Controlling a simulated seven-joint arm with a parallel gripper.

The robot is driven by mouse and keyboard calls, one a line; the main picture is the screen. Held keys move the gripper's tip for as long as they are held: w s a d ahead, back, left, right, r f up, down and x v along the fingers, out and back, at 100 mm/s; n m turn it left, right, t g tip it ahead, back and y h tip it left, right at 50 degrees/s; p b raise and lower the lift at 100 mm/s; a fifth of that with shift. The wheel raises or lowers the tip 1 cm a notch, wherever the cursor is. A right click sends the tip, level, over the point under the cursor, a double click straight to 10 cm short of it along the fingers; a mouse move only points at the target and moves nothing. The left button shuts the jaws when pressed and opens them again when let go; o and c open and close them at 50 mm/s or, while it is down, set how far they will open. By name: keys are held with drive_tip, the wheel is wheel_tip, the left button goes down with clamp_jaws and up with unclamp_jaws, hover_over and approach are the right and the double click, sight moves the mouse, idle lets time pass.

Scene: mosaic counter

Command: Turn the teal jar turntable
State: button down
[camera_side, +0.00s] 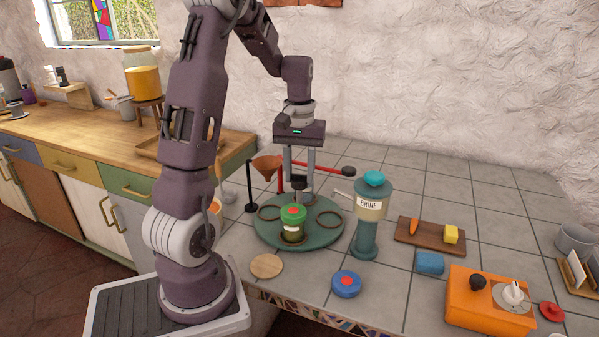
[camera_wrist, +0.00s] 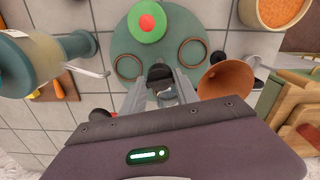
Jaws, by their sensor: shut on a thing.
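The teal turntable (camera_side: 318,240) is a round disc on the tiled counter; part of it shows in the wrist view (camera_wrist: 117,42). A jar with a green lid and red centre (camera_side: 293,213) stands upright in the near ring seat; its lid also shows in the wrist view (camera_wrist: 147,22). Two empty dark rings (camera_side: 269,212) (camera_side: 329,219) lie either side. My gripper (camera_side: 300,187) points down over the turntable's far edge, shut on a dark knob (camera_wrist: 160,74). The fingers partly hide the knob and its lower end.
A teal brine dispenser (camera_side: 368,215) with a side lever stands close right of the turntable. A copper funnel (camera_side: 267,165) on a stand is close on the left. In front lie a wooden disc (camera_side: 266,266) and a blue lid (camera_side: 347,284). An orange box (camera_side: 485,304) stands front right.

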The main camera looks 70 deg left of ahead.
drive_tip(key=shift+w+r+n, duration=0.1)
drive_tip(key=shift+n, duration=7.7)
drive_tip(key=c, duration=1.2)
unclamp_jaws()
